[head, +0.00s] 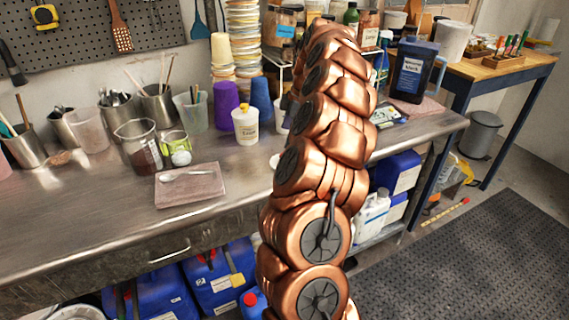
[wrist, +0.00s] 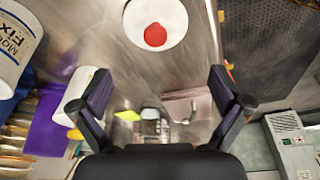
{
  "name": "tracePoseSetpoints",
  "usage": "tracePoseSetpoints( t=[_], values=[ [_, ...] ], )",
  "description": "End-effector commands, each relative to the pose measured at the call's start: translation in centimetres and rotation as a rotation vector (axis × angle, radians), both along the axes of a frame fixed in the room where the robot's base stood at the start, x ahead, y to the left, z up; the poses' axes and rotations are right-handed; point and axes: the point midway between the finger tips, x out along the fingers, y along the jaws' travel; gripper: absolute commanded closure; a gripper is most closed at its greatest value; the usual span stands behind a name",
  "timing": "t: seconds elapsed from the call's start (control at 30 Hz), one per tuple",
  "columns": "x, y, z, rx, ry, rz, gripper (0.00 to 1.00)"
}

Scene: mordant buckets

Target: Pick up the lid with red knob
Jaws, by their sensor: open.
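The lid (wrist: 170,13) is a round white disc with a red knob (wrist: 155,36). It lies on the steel worktop near the top of the wrist view, cut off by the frame's upper edge. My gripper (wrist: 160,80) is open and empty, its two dark fingers spread wide below the lid in that view, apart from it. In the head view my copper arm hides the gripper and much of the worktop behind it. A small white edge (head: 275,161) shows beside the arm; I cannot tell if it is the lid.
A white labelled container (wrist: 15,45) and a purple cup (wrist: 48,120) stand left in the wrist view. A yellow-capped jar (head: 245,125), a beaker (head: 138,145) and a tray with a spoon (head: 190,188) are on the worktop (head: 90,225). Its front strip is mostly clear.

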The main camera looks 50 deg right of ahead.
Motion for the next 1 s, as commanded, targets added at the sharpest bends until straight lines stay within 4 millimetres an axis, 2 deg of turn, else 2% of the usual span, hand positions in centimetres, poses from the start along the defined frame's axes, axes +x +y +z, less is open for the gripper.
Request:
tracePoseSetpoints(
  t=[0.13,0.67,1.0],
  values=[
    [-0.3,-0.9,-0.6,-0.005,0.0,0.002,0.0],
    [0.3,-0.3,-3.7,-0.003,0.001,0.002,0.0],
    [0.9,0.3,-7.7,-0.005,0.001,0.001,0.0]
  ],
)
